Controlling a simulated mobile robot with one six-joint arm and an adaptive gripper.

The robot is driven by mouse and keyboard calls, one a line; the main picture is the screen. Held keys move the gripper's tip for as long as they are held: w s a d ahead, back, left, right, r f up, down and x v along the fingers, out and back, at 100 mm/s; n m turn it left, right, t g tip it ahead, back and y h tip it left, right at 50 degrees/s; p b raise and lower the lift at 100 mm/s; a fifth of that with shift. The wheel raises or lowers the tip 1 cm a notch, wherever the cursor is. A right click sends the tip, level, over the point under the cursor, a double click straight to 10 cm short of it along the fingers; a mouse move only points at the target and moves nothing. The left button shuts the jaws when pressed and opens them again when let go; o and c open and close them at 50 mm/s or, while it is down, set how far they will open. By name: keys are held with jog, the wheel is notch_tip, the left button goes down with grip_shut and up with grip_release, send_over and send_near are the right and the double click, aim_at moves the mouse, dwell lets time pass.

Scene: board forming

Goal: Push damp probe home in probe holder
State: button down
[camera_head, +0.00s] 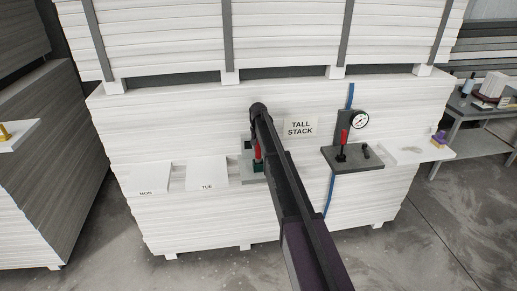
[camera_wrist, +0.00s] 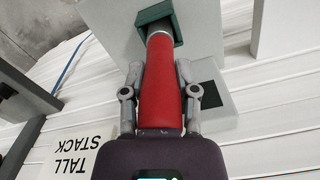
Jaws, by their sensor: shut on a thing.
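The damp probe (camera_wrist: 164,95) has a red, tapered handle and sits between my gripper's two fingers in the wrist view. My gripper (camera_wrist: 159,70) is shut on this handle. The probe's grey far end enters the dark green square collar of the probe holder (camera_wrist: 178,22). Its tip is hidden inside, so I cannot tell how deep it sits. In the head view the red probe (camera_head: 257,166) stands roughly upright at a small grey shelf on the stack's front, partly covered by my arm.
A second shelf (camera_head: 352,165) to the right carries a red-handled tool and a round gauge (camera_head: 358,119). White boards marked MON (camera_head: 148,178) and TUE (camera_head: 206,172) lie to the left. A TALL STACK sign (camera_head: 300,127) is close to my arm.

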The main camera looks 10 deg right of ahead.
jog(key=shift+f, duration=0.15)
jog(key=shift+c, duration=1.5)
grip_release()
jog(key=shift+r, duration=0.2)
notch_tip(320, 180, up, 11)
jog(key=p, duration=1.1)
jog(key=shift+f, duration=0.1)
jog(key=s+a+f+b, duration=0.2)
jog(key=a, duration=0.7)
jog(key=s+a+f+b, duration=0.2)
jog(key=s+a, duration=0.1)
jog(key=a, duration=0.7)
jog(key=shift+a+f+b, duration=0.3)
jog(key=shift+f+b, duration=0.1)
jog(key=shift+s, duration=0.1)
